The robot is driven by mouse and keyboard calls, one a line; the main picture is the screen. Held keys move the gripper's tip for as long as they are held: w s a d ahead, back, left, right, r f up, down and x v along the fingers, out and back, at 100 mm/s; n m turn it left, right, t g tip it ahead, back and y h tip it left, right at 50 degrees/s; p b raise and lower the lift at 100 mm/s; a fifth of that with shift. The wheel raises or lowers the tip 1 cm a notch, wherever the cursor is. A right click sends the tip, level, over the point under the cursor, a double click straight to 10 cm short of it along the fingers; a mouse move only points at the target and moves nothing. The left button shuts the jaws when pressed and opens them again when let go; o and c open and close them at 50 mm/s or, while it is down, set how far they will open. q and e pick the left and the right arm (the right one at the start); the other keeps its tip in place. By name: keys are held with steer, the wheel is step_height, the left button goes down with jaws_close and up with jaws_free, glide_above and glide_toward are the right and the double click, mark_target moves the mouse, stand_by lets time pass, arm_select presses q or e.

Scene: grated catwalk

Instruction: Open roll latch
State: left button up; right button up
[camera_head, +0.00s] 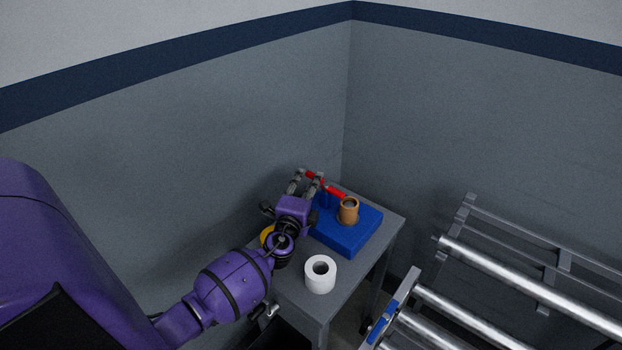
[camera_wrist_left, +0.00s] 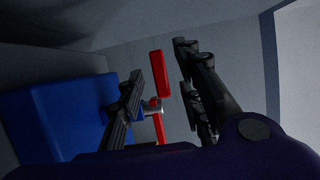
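The roll latch is a blue block (camera_head: 340,238) on a small grey table, with a red bar (camera_head: 335,191) at its back edge and a tan upright cylinder (camera_head: 348,212) on top. My left gripper (camera_head: 307,179) is at the back left of the block, beside the red bar. In the left wrist view my left gripper (camera_wrist_left: 161,65) is open, and the red bar (camera_wrist_left: 160,75) shows in the gap between its fingers. I cannot tell whether a finger touches it. A white paper roll (camera_head: 320,277) stands on the table in front of the block. My right gripper is not in view.
The grey table (camera_head: 300,300) stands in a room corner, close to the grey walls. A metal rack with shiny round bars (camera_head: 530,282) and a blue-marked end (camera_head: 383,320) fills the lower right. Something yellow (camera_head: 266,235) shows partly behind my left arm.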

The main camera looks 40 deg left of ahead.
arm_select(q)
steer(key=shift+x, duration=1.15)
steer(key=shift+w, duration=0.2)
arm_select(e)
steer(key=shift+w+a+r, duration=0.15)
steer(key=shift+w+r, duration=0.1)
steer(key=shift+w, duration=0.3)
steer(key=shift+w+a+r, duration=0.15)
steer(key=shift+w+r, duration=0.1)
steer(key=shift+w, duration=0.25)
